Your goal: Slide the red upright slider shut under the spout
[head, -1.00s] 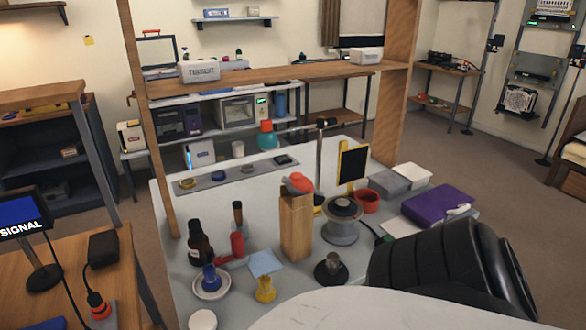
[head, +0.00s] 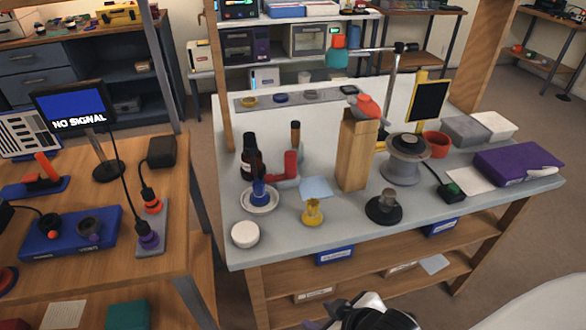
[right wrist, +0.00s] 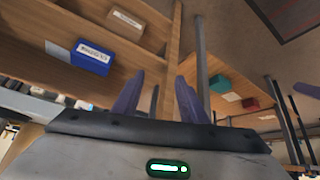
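A red upright piece (head: 291,165) with a low red foot stands on the grey worktop (head: 225,190), right of a dark bottle (head: 251,155) and behind a blue piece on a white saucer (head: 259,194). I cannot tell for certain whether it is the slider. No spout is clearly recognisable; an orange-red and grey part (head: 366,104) sits on top of a tall wooden block (head: 354,155). My right gripper (head: 362,314) is at the bottom edge, in front of and below the worktop. In the right wrist view its purple fingers (right wrist: 158,97) are apart and empty. My left gripper is out of view.
On the worktop stand a yellow piece (head: 313,212), a dark round stand (head: 384,208), a grey spool (head: 405,160) and a purple box (head: 517,164). Shelves with blue bins (head: 335,254) lie below. A wooden bench (head: 110,215) with a monitor (head: 72,106) stands left.

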